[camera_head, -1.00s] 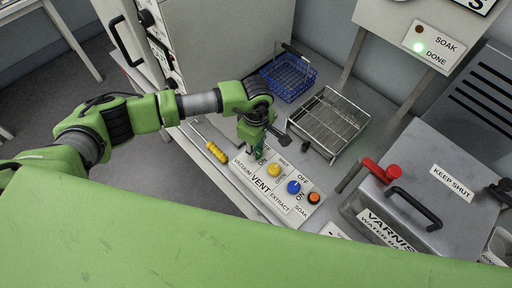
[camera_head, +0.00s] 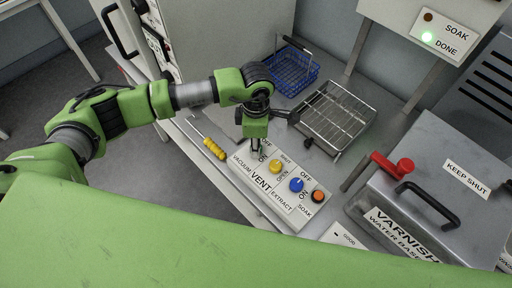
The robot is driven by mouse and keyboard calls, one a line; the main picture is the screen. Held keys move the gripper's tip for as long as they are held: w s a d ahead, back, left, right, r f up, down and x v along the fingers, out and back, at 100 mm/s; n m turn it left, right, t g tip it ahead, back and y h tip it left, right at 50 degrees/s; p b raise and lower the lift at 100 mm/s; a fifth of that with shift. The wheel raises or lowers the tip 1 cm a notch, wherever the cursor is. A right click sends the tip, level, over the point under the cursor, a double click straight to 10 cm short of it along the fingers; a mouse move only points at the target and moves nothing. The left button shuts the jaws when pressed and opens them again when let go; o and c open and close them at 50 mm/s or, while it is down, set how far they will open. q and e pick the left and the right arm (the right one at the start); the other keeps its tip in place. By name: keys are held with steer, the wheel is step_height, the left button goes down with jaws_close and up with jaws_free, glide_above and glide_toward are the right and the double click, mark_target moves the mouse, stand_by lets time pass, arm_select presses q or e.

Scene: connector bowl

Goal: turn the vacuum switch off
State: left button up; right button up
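The control panel (camera_head: 265,183) is a pale strip on the bench, labelled VACUUM, VENT, EXTRACT and SOAK. The vacuum switch is at its left end, by the VACUUM label (camera_head: 241,164), and is mostly hidden by my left gripper. My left gripper (camera_head: 259,152) points down right over that end, with its fingertips at or just above the switch. I cannot tell whether they touch it or how far apart they are. The yellow vent knob (camera_head: 277,166) and blue extract knob (camera_head: 296,185) stand to the right. My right gripper is not in view.
An orange button (camera_head: 318,196) sits at the panel's right end. A yellow-handled tool (camera_head: 214,149) lies left of the panel. A blue basket (camera_head: 291,72) and a wire tray (camera_head: 335,115) stand behind. A varnish tank (camera_head: 430,205) with a red handle (camera_head: 402,167) stands right.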

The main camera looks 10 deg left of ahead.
arm_select(q)
steer(key=n+b, duration=0.5)
steer(key=n, duration=0.1)
steer(key=shift+f+n, duration=0.15)
steer(key=shift+n, duration=0.15)
steer(key=n+b, duration=0.2)
steer(key=n, duration=0.1)
steer(key=shift+r+n+b, duration=0.2)
steer(key=shift+n+b, duration=0.65)
steer(key=shift+n, duration=0.35)
steer(key=shift+w, duration=0.1)
steer(key=o, duration=1.1)
